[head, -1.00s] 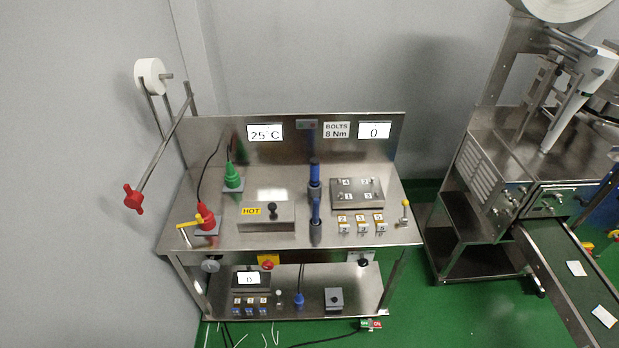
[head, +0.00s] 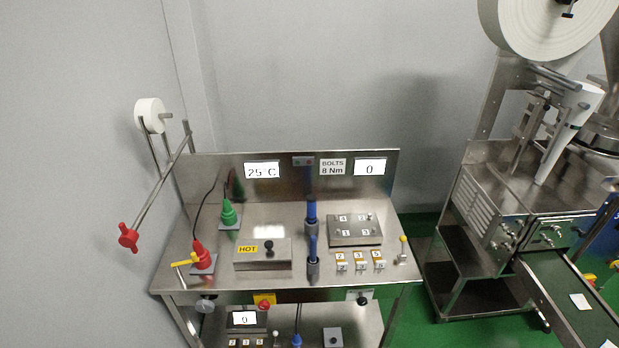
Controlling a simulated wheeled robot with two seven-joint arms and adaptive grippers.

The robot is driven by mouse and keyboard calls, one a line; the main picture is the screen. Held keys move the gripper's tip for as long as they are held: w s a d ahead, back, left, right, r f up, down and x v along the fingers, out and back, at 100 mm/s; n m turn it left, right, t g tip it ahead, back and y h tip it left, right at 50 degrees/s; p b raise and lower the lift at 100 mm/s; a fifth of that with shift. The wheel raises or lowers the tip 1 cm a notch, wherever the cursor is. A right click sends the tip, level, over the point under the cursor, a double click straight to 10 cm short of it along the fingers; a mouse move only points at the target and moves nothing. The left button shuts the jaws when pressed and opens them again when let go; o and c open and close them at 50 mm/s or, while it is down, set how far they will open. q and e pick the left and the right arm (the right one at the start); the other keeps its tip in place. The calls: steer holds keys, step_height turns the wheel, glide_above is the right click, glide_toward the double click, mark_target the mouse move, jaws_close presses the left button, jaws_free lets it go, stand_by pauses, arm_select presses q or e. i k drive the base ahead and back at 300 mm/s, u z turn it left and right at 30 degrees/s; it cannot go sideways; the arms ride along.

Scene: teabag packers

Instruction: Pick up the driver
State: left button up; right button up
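Two blue-handled tools stand upright in grey holders in the middle of the steel bench (head: 215,285) in the head view. One blue tool (head: 311,212) is farther back, and the other blue tool (head: 313,248) is nearer the front. They look like drivers, but I cannot tell which one the task means. A green tool (head: 228,212) and a red tool (head: 199,253) stand on small grey bases at the left, with a dark cord behind them. Neither of my grippers is in view.
A metal box marked HOT (head: 262,255) lies left of the blue tools. A numbered bolt plate (head: 354,231) and several small numbered blocks (head: 360,261) lie right. A white-roll stand (head: 150,116) rises at the left; a conveyor machine (head: 490,200) stands right. Green floor lies between.

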mark_target(311, 199)
steer(key=z, duration=1.5)
steer(key=i, duration=0.6)
steer(key=u, duration=2.6)
